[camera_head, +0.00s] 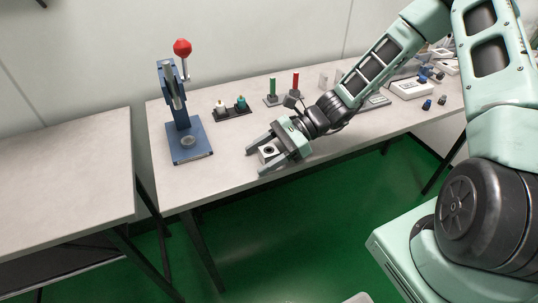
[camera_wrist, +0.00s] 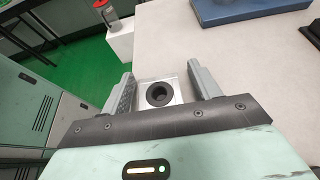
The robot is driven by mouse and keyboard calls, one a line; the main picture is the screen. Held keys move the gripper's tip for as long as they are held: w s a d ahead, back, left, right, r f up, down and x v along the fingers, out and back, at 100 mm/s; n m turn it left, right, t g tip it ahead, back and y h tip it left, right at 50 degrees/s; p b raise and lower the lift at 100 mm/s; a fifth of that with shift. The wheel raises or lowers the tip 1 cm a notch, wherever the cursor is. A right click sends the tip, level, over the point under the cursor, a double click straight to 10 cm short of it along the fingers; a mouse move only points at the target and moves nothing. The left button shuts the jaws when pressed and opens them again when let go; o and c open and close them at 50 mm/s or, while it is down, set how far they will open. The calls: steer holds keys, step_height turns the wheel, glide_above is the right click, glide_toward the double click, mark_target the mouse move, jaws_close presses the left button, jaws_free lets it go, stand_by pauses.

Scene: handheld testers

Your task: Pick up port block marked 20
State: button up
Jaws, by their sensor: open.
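A light grey block (camera_head: 268,150) with a dark round port in its face is on the table near the front edge. It also shows in the wrist view (camera_wrist: 146,88). No number is readable on it. My gripper (camera_head: 256,161) is open, with one finger on each side of the block. In the wrist view my gripper's fingers (camera_wrist: 160,68) flank the block, with a visible gap on the right side; on the left the gap looks narrow. I cannot tell whether the left finger touches it.
A blue press (camera_head: 190,150) with a red knob stands left of my gripper. A black tray (camera_head: 233,113) with small bottles and green and red rods (camera_head: 273,88) on stands are behind. White devices (camera_head: 410,90) lie at right. The table front edge is close.

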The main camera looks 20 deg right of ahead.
steer(key=c, duration=1.1)
steer(key=shift+r, duration=0.15)
